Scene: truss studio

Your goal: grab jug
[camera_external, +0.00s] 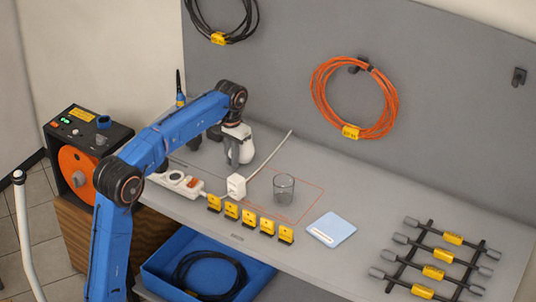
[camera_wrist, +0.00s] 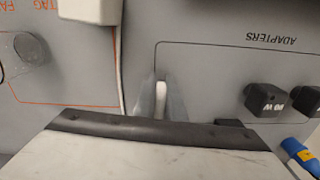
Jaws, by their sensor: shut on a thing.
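The white jug (camera_external: 247,150) stands at the back left of the grey bench, partly hidden by my gripper and arm. My gripper (camera_external: 233,160) points down at its near side, with its grey fingers shut on it. In the wrist view my gripper (camera_wrist: 161,112) shows its fingers close together around a narrow pale strip, which looks like part of the jug. A large white surface with a dark edge fills the bottom of that view and hides what lies below. I cannot tell whether the jug touches the bench.
A clear glass (camera_external: 283,188) stands inside an orange outline to the right. A white plug (camera_external: 236,186) with its cable, a power strip (camera_external: 180,183) and several yellow tags (camera_external: 248,218) lie near the front. Dark adapters (camera_wrist: 267,99) are close by. Bench around the blue pad (camera_external: 331,229) is free.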

